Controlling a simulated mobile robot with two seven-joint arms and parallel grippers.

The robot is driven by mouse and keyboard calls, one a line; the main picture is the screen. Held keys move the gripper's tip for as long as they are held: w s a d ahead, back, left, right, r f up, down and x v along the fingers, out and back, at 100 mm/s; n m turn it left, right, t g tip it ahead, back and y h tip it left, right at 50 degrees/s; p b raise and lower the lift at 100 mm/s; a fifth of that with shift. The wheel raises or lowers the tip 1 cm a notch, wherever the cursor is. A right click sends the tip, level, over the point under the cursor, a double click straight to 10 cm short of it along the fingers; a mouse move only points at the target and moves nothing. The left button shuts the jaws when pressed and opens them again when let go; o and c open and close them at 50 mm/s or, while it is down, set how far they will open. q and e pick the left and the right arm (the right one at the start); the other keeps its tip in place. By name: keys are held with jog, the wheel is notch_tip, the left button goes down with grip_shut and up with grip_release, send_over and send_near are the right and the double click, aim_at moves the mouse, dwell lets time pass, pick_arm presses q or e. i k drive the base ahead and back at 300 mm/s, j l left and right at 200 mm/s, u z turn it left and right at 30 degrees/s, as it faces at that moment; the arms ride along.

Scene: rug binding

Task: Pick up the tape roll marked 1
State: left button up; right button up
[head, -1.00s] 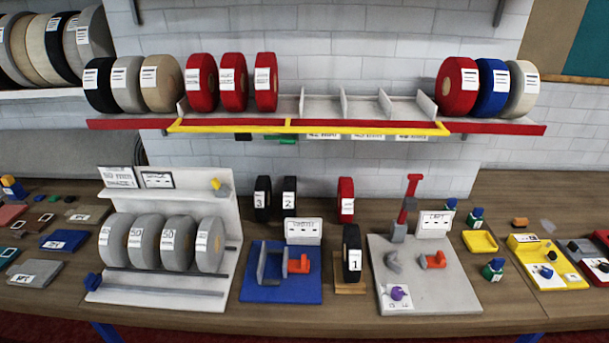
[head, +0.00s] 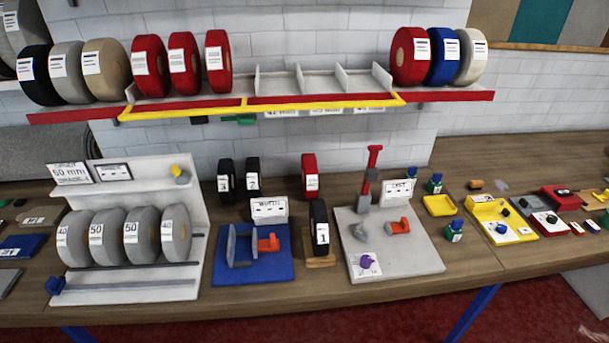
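The black tape roll marked 1 (head: 319,228) stands upright on a small wooden block (head: 318,259) on the workbench. It sits between the blue fixture board (head: 254,269) and the grey fixture board (head: 418,262). Two more black rolls, marked 3 (head: 225,181) and 2 (head: 252,179), stand behind and to the left of it. A red roll (head: 309,177) stands just behind it. Neither of my grippers is in the head view.
A white rack with several grey rolls (head: 138,237) stands at the left. Above the bench is a red-edged shelf (head: 445,96) holding red, blue and other rolls. A yellow tray (head: 440,205) and small bottles stand to the right. The bench's front edge is near.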

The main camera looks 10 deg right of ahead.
aim_at(318, 218)
jog(key=i+u, duration=0.2)
jog(key=i, duration=0.45)
jog(key=i+l+u, duration=0.25)
jog(key=i, duration=0.4)
